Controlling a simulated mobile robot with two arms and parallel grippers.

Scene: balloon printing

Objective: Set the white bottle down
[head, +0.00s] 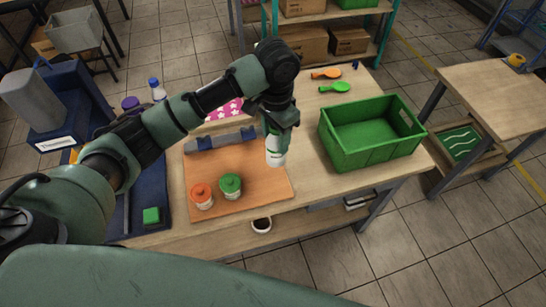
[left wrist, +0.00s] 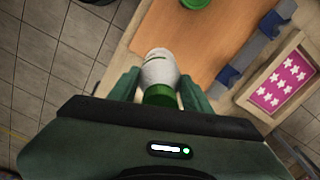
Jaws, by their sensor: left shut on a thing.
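My left gripper (head: 277,128) points down and is shut on the white bottle (head: 275,155), near the right edge of an orange board (head: 252,200). In the left wrist view the white bottle (left wrist: 158,68) shows between the two green fingers, with a green part nearest the gripper. Its free end points away from the gripper, towards the board. I cannot tell whether the bottle touches the surface. My right gripper is not in view.
Orange-lidded (head: 202,196) and green-lidded (head: 231,186) jars stand on the board. A grey-blue rack (head: 222,140) lies at its back. A green crate (head: 345,160) stands to the right. Orange (head: 326,73) and green (head: 336,87) balloons lie behind. Some table between board and crate is clear.

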